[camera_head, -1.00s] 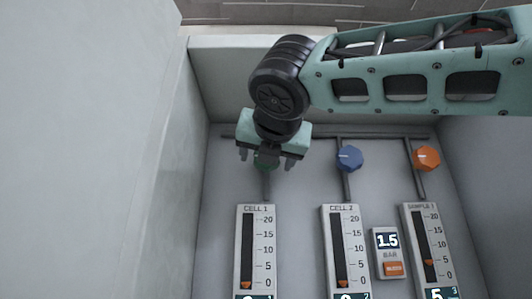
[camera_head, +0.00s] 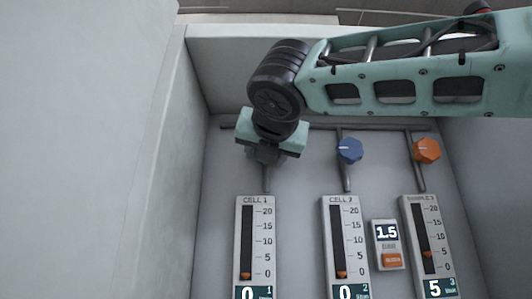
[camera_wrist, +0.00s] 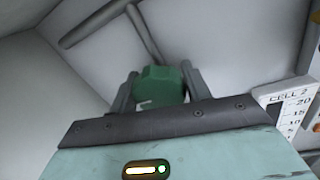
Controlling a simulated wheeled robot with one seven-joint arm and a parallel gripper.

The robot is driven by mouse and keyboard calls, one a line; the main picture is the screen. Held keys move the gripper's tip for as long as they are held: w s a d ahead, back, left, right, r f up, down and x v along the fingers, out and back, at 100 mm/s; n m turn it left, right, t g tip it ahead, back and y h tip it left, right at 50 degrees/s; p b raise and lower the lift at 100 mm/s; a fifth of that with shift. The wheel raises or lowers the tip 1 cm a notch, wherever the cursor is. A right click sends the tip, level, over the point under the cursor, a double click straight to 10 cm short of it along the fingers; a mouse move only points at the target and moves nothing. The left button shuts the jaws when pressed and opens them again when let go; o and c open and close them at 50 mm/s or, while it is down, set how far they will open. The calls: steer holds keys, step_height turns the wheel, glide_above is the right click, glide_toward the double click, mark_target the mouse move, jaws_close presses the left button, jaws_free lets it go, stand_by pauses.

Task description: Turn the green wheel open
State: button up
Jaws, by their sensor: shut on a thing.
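The green wheel (camera_wrist: 160,84) sits between the two fingers of my gripper (camera_wrist: 158,92) in the wrist view, and a white mark shows on its lower left face. My gripper is shut on it. In the head view my gripper (camera_head: 268,154) is at the pipe above the CELL 1 gauge, and it hides the green wheel there. The CELL 1 gauge (camera_head: 255,240) has its orange marker near 0, and its display reads 0.
A blue wheel (camera_head: 350,151) and an orange wheel (camera_head: 427,150) stand to the right. Below them are the CELL 2 gauge (camera_head: 345,240), reading 0, and a third gauge (camera_head: 428,240), reading 5. A small panel (camera_head: 387,244) shows 1.5. A pale wall (camera_head: 170,170) bounds the left side.

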steer(key=shift+d+n+h+b, duration=0.1)
steer(key=shift+n+h+b, duration=0.85)
steer(key=shift+n, duration=4.7)
steer(key=shift+a+n+h+b, duration=0.2)
steer(key=shift+n+b, duration=1.35)
steer(key=shift+n, duration=4.05)
steer(key=shift+d+n+h+b, duration=0.2)
steer(key=shift+n+h+b, duration=0.8)
steer(key=shift+n, duration=4.65)
steer(key=shift+y, duration=0.25)
steer(key=o, duration=0.9)
steer(key=shift+o, duration=0.2)
